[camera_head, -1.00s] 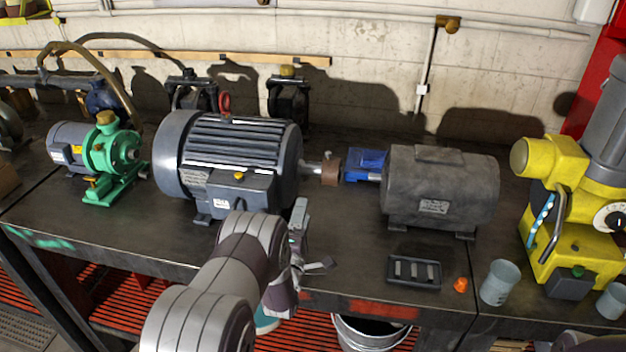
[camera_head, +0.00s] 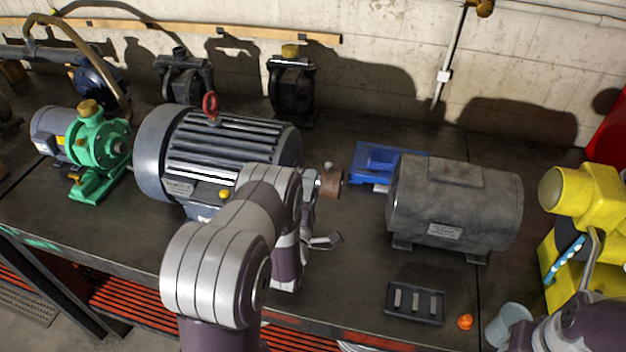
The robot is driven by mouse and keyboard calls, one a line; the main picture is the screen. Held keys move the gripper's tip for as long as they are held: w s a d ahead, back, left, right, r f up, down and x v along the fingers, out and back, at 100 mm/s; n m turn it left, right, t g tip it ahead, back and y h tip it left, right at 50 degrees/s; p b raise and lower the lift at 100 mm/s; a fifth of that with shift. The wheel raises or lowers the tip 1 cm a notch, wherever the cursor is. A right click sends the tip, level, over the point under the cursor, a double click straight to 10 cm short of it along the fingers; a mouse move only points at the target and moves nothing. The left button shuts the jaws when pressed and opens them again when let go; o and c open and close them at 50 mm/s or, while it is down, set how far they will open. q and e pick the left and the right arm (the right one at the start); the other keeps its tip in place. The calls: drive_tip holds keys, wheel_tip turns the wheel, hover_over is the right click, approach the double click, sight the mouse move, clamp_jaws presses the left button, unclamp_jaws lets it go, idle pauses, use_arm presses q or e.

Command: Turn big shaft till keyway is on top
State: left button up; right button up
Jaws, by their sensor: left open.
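The big dark blue-grey motor (camera_head: 230,140) with a red lifting eye sits on the bench, left of centre. Its shaft points right and carries a brown coupling or hub (camera_head: 331,183) at its end. The keyway cannot be made out. My left gripper (camera_head: 318,222) is open and empty, just in front of and below the shaft end, apart from the brown hub as far as I can tell. My left arm hides the motor's lower right front and most of the shaft.
A grey motor (camera_head: 455,205) stands to the right, with a blue vise-like block (camera_head: 375,163) behind it. A green pump (camera_head: 98,150) is left, a yellow machine (camera_head: 588,200) right.

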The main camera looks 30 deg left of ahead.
use_arm(q)
drive_tip(key=shift+s+r, duration=0.1)
drive_tip(key=shift+s, duration=0.1)
drive_tip(key=shift+c, duration=0.5)
drive_tip(key=c, duration=0.8)
drive_tip(key=shift+r+p, duration=0.25)
drive_tip(key=shift+p, duration=0.25)
drive_tip(key=shift+c, duration=0.2)
drive_tip(key=shift+f+g, duration=0.3)
drive_tip(key=shift+g, duration=0.1)
drive_tip(key=o, duration=0.9)
drive_tip(key=shift+o, duration=0.2)
drive_tip(key=shift+w, duration=0.1)
